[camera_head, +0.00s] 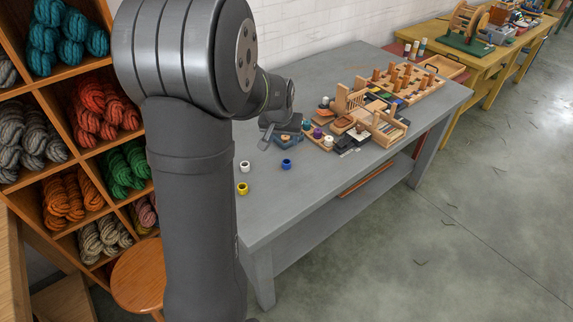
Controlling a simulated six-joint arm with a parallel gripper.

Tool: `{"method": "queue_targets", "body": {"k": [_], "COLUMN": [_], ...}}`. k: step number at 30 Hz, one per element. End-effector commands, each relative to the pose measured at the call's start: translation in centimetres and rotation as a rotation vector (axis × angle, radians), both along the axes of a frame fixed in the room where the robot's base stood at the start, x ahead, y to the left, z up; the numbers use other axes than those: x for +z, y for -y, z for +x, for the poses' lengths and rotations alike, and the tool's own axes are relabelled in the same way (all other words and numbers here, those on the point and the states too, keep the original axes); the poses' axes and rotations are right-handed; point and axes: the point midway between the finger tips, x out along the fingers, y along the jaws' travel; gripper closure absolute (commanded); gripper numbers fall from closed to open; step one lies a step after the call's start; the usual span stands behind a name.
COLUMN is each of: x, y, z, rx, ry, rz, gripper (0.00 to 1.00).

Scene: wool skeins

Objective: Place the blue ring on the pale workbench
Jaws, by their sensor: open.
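The small blue ring (286,164) lies on the grey workbench (330,205), near the middle of its left part. The bench top is a plain mid-grey; I cannot tell whether it is the pale workbench. My gripper (277,138) is open and low over the bench, behind the blue ring and slightly to its left. It is apart from the ring. Part of the gripper is dark and small, and my own arm covers the bench's left end.
A white ring (244,166) and a yellow ring (242,188) lie left of the blue one. Wooden racks, pegs and small parts crowd the bench's back right. A yellow table (480,60) stands behind. Shelves of skeins and an orange stool (137,278) are at left. The bench's front is clear.

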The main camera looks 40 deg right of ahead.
Motion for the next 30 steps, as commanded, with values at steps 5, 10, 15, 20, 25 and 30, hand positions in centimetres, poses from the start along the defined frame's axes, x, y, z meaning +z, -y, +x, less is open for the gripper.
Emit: {"method": "queue_targets", "body": {"k": [5, 10, 15, 20, 25, 30], "x": [0.0, -1.9, -4.9, -7.5, -9.8, -11.0], "y": [0.3, 0.8, 1.6, 2.4, 3.2, 3.5], "z": [-0.4, 0.1, 1.0, 1.8, 2.5, 2.8], "rx": [0.057, 0.063, 0.063, 0.063, 0.063, 0.062], "ry": [0.007, 0.004, 0.002, 0.003, 0.004, 0.005], "rz": [-0.018, -0.016, -0.015, -0.017, -0.018, -0.018], "gripper": [0.45, 0.45, 0.45, 0.45, 0.45, 0.45]}}
